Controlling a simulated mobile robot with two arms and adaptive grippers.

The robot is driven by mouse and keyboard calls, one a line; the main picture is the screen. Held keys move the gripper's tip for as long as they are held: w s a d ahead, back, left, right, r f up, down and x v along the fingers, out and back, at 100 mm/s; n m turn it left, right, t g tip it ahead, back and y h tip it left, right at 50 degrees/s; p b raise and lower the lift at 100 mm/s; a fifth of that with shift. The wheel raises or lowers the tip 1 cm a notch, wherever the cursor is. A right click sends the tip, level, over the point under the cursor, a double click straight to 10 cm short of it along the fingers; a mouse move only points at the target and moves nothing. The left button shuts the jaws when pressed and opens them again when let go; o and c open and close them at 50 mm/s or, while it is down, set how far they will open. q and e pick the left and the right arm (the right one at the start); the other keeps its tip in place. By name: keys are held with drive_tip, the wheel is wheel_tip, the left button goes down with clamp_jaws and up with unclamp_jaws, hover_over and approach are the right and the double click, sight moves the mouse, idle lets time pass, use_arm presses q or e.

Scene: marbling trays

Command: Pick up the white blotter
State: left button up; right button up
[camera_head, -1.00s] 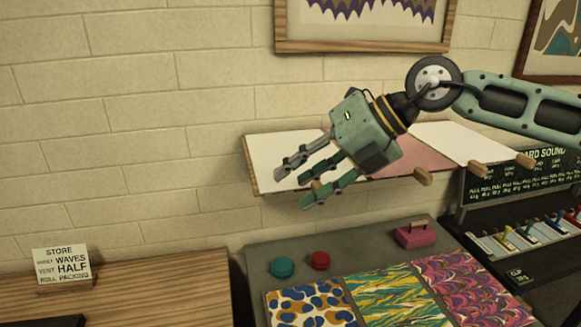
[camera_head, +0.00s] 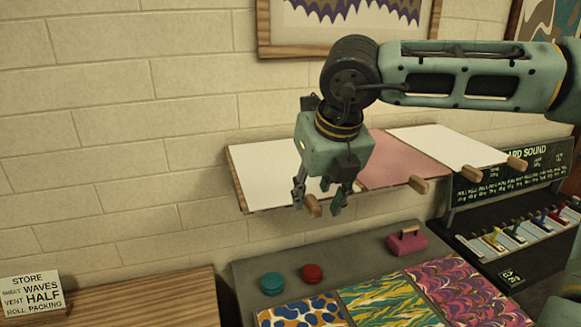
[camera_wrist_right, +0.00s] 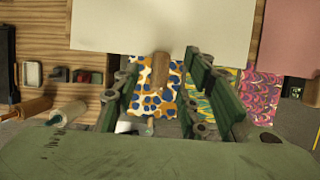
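The left white blotter (camera_head: 262,172) lies on the wall shelf, with a wooden handle (camera_head: 313,207) at its front edge. In the right wrist view the same white blotter (camera_wrist_right: 165,25) fills the top, and its handle (camera_wrist_right: 160,70) shows between the fingers. My right gripper (camera_head: 319,199) points down at the handle, one finger on either side. It is open, with visible gaps beside the handle in the wrist view. A second white blotter (camera_head: 450,146) lies at the shelf's right end. My left gripper is not in view.
A pink blotter (camera_head: 392,160) lies between the white ones. Below are a grey table with marbled sheets (camera_head: 385,302), a teal jar (camera_head: 272,283), a red jar (camera_head: 312,273) and a magenta block with a handle (camera_head: 407,241). A sign (camera_head: 32,293) stands on the wooden table at left.

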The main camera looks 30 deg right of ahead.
drive_tip(key=shift+w+f, duration=0.15)
drive_tip(key=shift+f, duration=0.35)
drive_tip(key=c, duration=0.8)
clamp_jaws()
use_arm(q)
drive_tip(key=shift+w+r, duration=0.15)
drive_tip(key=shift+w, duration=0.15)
